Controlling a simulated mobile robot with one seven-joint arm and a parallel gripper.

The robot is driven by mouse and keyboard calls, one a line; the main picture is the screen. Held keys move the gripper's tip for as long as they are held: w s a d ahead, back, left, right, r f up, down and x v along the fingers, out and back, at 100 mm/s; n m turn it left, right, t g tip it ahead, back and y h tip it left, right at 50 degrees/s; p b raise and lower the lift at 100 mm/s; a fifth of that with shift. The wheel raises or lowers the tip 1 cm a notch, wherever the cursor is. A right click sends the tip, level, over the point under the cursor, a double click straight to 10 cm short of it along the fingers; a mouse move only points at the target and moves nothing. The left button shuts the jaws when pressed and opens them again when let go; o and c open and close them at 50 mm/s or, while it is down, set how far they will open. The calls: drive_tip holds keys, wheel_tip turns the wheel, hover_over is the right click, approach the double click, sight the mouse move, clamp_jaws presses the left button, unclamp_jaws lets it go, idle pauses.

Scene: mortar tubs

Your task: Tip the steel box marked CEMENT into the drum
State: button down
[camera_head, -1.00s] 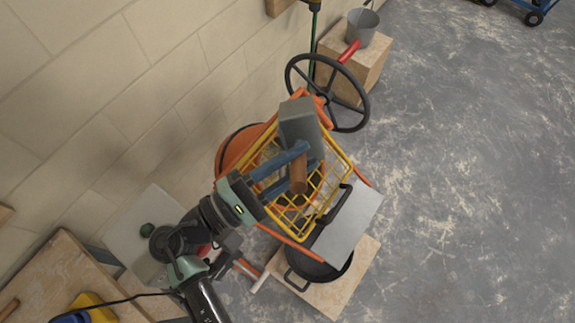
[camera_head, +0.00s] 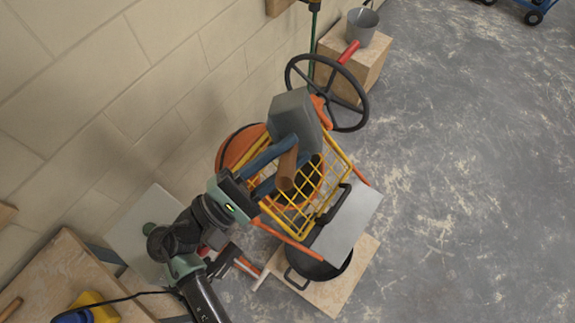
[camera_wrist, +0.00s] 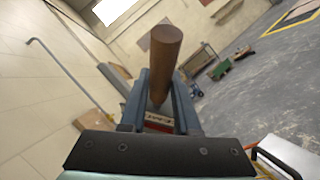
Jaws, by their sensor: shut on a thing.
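The steel box (camera_head: 293,108) is a grey metal scoop-like box with a brown wooden handle (camera_head: 287,168). My gripper (camera_head: 291,155) has its blue fingers shut on that handle. The box hangs tilted over the far side of the mixer's orange drum (camera_head: 233,152), above the yellow grid guard (camera_head: 337,177). In the wrist view the round handle (camera_wrist: 163,62) stands up between my fingers (camera_wrist: 160,100). A small red and white label (camera_wrist: 158,122) shows between them, too small to read. The CEMENT marking and the box's contents are not visible.
A black handwheel (camera_head: 328,92) stands close behind the box. A wooden block (camera_head: 350,62) holds a grey bucket (camera_head: 361,27). A grey panel (camera_head: 347,222) and black tub (camera_head: 318,268) are at the drum's near side. The wall is left; open floor lies right.

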drive_tip(key=shift+a+r+n+t+h+p, duration=0.35)
drive_tip(key=shift+a+r+t, duration=0.2)
drive_tip(key=shift+r, duration=0.35)
drive_tip(key=shift+a+r+t, duration=0.25)
drive_tip(key=shift+a+r, duration=0.05)
drive_tip(key=shift+r, duration=0.1)
drive_tip(key=shift+a+r+n+h, duration=0.15)
drive_tip(key=shift+r+n+h, duration=0.1)
drive_tip(key=shift+r+n, duration=0.1)
drive_tip(key=shift+s+a, duration=0.1)
idle(0.5)
